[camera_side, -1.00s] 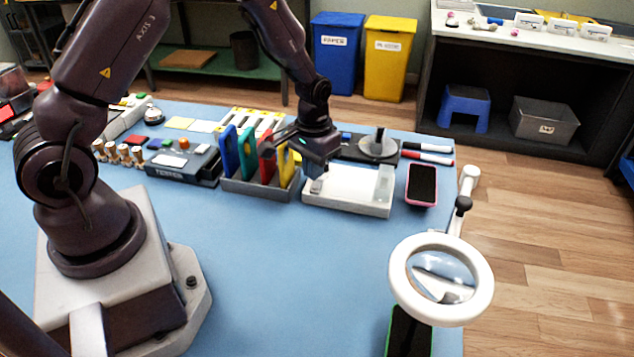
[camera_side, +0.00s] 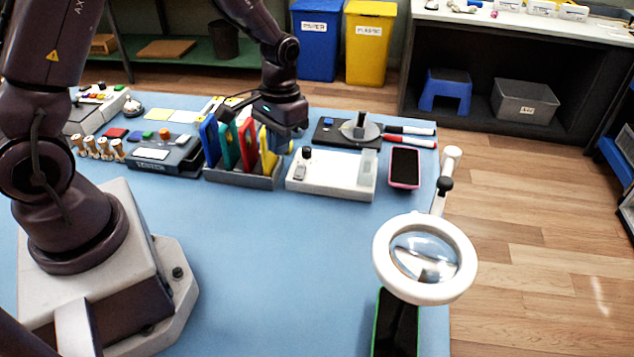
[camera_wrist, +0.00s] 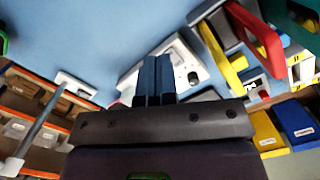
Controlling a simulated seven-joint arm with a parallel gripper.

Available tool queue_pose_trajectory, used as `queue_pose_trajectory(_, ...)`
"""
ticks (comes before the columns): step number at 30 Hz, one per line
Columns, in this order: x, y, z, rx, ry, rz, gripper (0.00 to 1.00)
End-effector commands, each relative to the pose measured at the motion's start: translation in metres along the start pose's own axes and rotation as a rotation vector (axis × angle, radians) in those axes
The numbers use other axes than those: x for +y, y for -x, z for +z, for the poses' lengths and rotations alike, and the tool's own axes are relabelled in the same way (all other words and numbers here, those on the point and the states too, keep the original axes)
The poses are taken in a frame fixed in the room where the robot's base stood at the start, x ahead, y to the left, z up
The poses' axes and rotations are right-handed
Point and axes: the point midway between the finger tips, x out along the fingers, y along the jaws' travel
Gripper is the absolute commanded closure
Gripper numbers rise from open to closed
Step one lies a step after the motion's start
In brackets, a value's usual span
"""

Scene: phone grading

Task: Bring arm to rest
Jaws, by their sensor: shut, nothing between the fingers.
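My gripper (camera_wrist: 156,80) is shut and empty; its two fingers lie side by side in the wrist view. In the side view my gripper (camera_side: 284,142) hangs above the rack of upright coloured plates, just left of the white device. The fingertips are hard to make out there. The blue work table (camera_side: 270,250) lies below. The white device (camera_side: 325,180) also shows behind the fingers in the wrist view (camera_wrist: 188,52). I cannot tell whether the gripper touches the rack.
The grey rack (camera_side: 240,178) holds blue, green, red and yellow plates. A pink-edged phone (camera_side: 405,167) lies to the right. A ring magnifier (camera_side: 468,262) stands at the front right above a green-edged phone (camera_side: 392,325). The table's middle front is clear.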

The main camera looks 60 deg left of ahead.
Motion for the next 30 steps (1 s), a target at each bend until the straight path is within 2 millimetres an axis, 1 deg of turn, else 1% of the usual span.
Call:
queue_pose_trajectory(1,0.003,0.018,0.010,0.016,-0.014,0.001,1.00)
queue_pose_trajectory(5,0.009,0.061,0.037,0.062,-0.050,0.004,1.00)
queue_pose_trajectory(6,0.011,0.073,0.047,0.080,-0.062,0.005,1.00)
queue_pose_trajectory(9,0.016,0.103,0.071,0.136,-0.092,0.008,1.00)
queue_pose_trajectory(12,0.019,0.127,0.096,0.201,-0.123,0.011,1.00)
queue_pose_trajectory(15,0.021,0.148,0.121,0.274,-0.151,0.015,1.00)
queue_pose_trajectory(18,0.023,0.164,0.143,0.356,-0.178,0.021,1.00)
queue_pose_trajectory(21,0.024,0.177,0.160,0.438,-0.198,0.028,1.00)
queue_pose_trajectory(25,0.025,0.191,0.171,0.530,-0.215,0.039,1.00)
queue_pose_trajectory(30,0.027,0.202,0.175,0.585,-0.225,0.047,1.00)
